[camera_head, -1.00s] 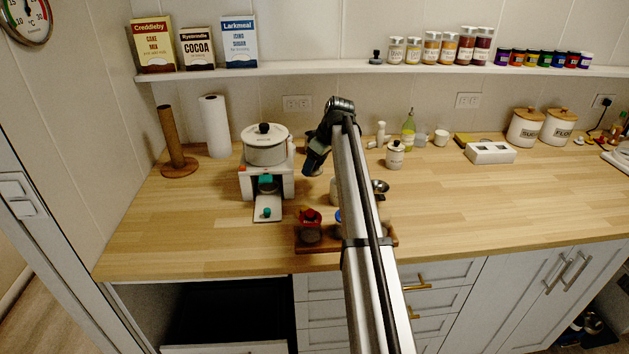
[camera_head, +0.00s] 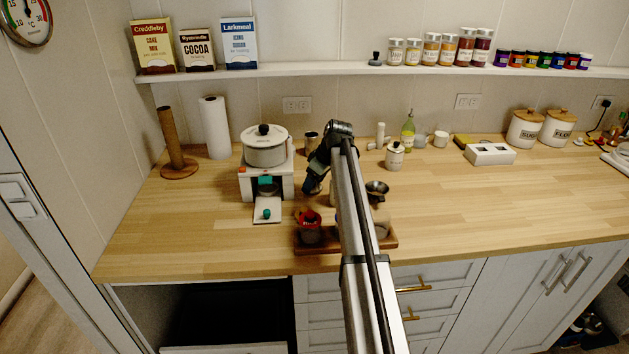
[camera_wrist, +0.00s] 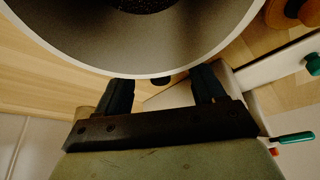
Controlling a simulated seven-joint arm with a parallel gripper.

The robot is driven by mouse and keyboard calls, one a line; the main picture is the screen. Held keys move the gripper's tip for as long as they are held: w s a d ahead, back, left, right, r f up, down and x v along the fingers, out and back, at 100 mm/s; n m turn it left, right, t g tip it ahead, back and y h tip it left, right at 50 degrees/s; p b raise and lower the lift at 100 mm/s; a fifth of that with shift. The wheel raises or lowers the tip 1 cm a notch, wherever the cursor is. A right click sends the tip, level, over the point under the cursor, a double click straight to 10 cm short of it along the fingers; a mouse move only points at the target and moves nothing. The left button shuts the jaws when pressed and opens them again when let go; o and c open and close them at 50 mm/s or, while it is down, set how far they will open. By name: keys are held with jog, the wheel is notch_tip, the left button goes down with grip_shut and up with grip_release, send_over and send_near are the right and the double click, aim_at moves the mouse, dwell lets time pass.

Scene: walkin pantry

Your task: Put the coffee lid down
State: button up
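My gripper (camera_head: 312,187) hangs low over the counter, just right of the white machine with the pot. The wrist view shows the two dark fingers of my gripper (camera_wrist: 163,88) standing apart, their tips partly covered by a large pale round rim (camera_wrist: 150,73). This round thing has a grey inside and a dark speckled centre. A small dark knob shows between the fingers below the rim. I cannot tell whether the fingers press on anything. I cannot clearly pick out the coffee lid. A white canister (camera_head: 394,157) with a dark knob on top stands to the right.
A wooden tray (camera_head: 303,250) with small jars lies at the counter's front, partly behind my arm. The white machine (camera_head: 246,183) carries a lidded pot (camera_head: 265,154). A metal funnel-like piece (camera_head: 377,190) is right of my arm.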

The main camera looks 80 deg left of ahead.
jog(key=o, duration=0.4)
jog(key=shift+r, duration=0.1)
jog(key=v, duration=1.2)
jog(key=shift+w, duration=0.1)
